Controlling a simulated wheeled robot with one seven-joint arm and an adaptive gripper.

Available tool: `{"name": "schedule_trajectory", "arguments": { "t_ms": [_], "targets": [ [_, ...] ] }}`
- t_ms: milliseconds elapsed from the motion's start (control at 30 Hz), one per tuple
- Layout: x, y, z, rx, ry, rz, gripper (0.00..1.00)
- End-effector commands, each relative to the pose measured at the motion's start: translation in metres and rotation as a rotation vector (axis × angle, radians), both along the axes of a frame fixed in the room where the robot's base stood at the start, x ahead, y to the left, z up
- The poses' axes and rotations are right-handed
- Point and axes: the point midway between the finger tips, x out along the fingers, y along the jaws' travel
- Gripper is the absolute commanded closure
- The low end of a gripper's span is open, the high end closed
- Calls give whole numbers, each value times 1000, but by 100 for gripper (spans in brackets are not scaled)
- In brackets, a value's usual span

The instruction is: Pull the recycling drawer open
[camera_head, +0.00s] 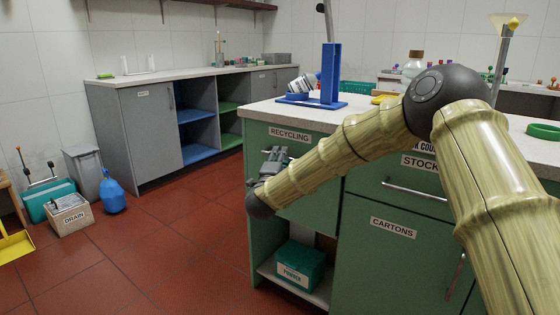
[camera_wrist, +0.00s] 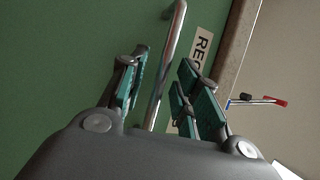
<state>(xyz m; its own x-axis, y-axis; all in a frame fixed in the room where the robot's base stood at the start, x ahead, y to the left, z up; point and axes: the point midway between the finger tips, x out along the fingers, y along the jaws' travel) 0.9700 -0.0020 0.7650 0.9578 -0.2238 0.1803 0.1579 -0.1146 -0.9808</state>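The recycling drawer (camera_head: 318,153) is a green panel with a white "RECYCLING" label, at the top left of the green counter unit. Its front looks flush with the unit. In the wrist view, the green front (camera_wrist: 60,60) carries a metal bar handle (camera_wrist: 174,42), with part of the label (camera_wrist: 201,46) to its right. My gripper (camera_head: 271,160) is at the drawer front.
Below are an open shelf with a teal "POWDER" box (camera_head: 301,266) and a "CARTONS" door (camera_head: 380,258). The "STOCK" drawer (camera_head: 400,189) is to the right, partly behind my arm. A blue stand (camera_head: 330,75) is on the worktop (camera_head: 262,110).

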Motion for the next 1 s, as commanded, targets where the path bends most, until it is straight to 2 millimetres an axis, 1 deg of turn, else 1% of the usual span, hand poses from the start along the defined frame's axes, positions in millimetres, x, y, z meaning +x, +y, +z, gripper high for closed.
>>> {"name": "schedule_trajectory", "arguments": {
  "t_ms": [133, 433, 567, 600, 1000],
  "targets": [
    [7, -2, 1, 0, 0, 0, 68],
    [8, -2, 2, 0, 0, 0, 68],
    [8, -2, 2, 0, 0, 1, 92],
    [8, -2, 2, 0, 0, 1, 99],
    [8, 3, 2, 0, 0, 2, 100]
  ]
}}
